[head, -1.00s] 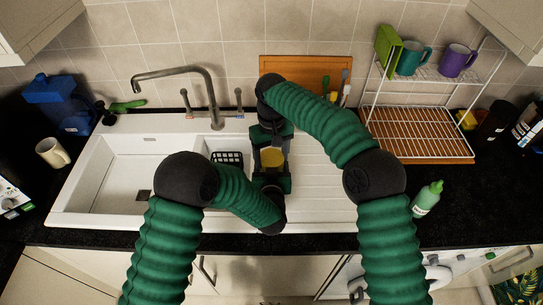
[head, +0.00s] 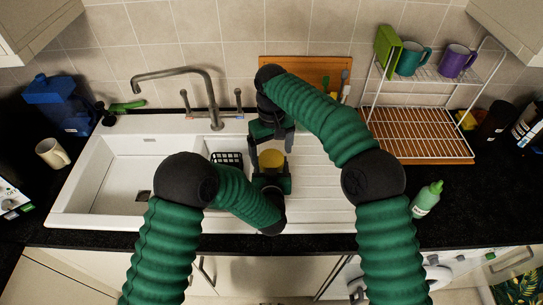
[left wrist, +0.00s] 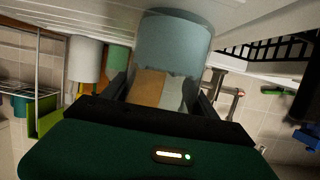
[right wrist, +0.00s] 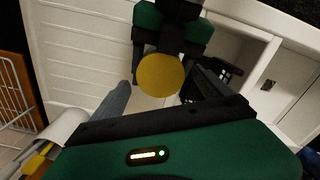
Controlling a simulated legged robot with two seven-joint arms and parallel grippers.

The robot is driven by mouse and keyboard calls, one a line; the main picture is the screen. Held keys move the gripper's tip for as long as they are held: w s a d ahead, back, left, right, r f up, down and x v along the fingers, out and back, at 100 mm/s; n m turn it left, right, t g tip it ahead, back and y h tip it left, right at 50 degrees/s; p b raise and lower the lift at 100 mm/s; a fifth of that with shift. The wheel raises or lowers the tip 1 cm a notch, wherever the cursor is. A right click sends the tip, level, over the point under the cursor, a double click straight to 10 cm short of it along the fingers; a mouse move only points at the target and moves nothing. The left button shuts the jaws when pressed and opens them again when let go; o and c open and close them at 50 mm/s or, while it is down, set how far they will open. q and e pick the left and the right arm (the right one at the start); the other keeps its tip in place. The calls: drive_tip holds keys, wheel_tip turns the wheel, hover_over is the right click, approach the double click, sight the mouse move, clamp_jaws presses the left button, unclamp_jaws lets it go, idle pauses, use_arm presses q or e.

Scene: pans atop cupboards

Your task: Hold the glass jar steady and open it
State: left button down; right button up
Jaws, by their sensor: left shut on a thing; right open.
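The glass jar shows as a pale blue-grey, see-through cylinder in the left wrist view (left wrist: 172,42). Its round yellow lid (head: 272,158) faces up in the head view and also shows in the right wrist view (right wrist: 160,75). My left gripper (head: 272,172) is shut on the jar from the front, one finger on each side. My right gripper (head: 271,146) is open just behind and above the lid, its fingers spread to either side. In the right wrist view its fingers (right wrist: 165,92) are apart from the lid. Most of the glass is hidden in the head view.
The jar is over the white sink's draining board (head: 325,185). The basin (head: 135,175) is at left, with a tap (head: 212,100) behind. A wooden board (head: 300,68) leans at the back. A dish rack (head: 415,130) and green bottle (head: 427,198) are at right.

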drive_tip(key=shift+r, duration=0.95)
drive_tip(key=shift+c, duration=0.3)
drive_tip(key=shift+r, duration=0.15)
drive_tip(key=m, duration=0.2)
drive_tip(key=r+m, duration=0.1)
drive_tip(key=m, duration=0.1)
drive_tip(key=r+m, duration=0.1)
drive_tip(key=m, duration=0.2)
drive_tip(key=r+m, duration=0.1)
drive_tip(key=m, duration=0.1)
drive_tip(key=shift+m, duration=0.4)
wheel_tip(320, 180, down, 8)
drive_tip(key=shift+r, duration=0.1)
drive_tip(key=c, duration=1.5)
drive_tip(key=n, duration=0.9)
drive_tip(key=shift+n, duration=0.4)
